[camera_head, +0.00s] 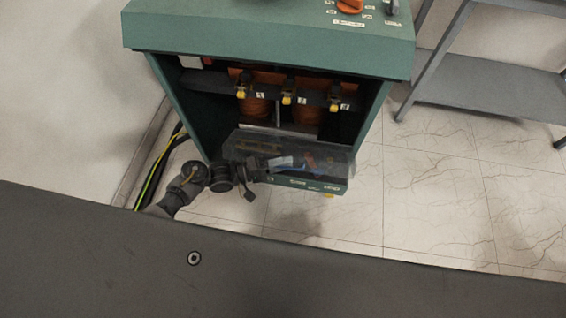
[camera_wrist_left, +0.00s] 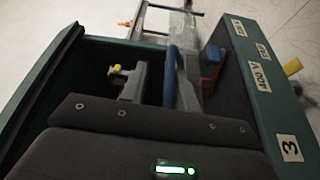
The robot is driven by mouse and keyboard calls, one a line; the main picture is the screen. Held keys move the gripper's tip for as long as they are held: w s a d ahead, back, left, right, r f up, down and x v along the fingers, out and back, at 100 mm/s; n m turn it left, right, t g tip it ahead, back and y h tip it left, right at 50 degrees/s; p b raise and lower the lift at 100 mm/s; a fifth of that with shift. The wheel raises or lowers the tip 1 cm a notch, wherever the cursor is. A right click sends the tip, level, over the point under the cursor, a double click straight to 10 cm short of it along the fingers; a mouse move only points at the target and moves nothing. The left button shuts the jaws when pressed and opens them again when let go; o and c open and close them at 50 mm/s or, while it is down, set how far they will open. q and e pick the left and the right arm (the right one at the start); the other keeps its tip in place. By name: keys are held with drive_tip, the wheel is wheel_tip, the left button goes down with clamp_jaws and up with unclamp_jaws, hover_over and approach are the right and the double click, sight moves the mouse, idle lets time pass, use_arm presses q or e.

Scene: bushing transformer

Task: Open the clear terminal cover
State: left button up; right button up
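The clear terminal cover (camera_head: 338,156) is a see-through smoky panel at the lower front of the green transformer cabinet (camera_head: 270,32). Red and blue parts show through or behind it. I cannot tell its exact tilt. My left gripper (camera_head: 285,162) comes in from the left and overlaps the cover's left half, very close to it; contact cannot be told. In the left wrist view, its two grey fingers (camera_wrist_left: 160,85) stand apart, with a blue part between or just beyond them. The cover's outline is unclear there. My right gripper is not in view.
Several orange coils with yellow-tipped terminals (camera_head: 287,98) sit inside the open cabinet front above the cover. Black and yellow-green cables (camera_head: 158,165) run at the left. A grey metal shelf (camera_head: 490,85) stands at the right. The tiled floor (camera_head: 430,200) right of the cabinet is clear.

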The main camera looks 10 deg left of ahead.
use_arm(q)
drive_tip(key=v, duration=1)
drive_tip(key=shift+a, duration=0.4)
drive_tip(key=shift+s+f, duration=0.1)
drive_tip(key=shift+s, duration=0.05)
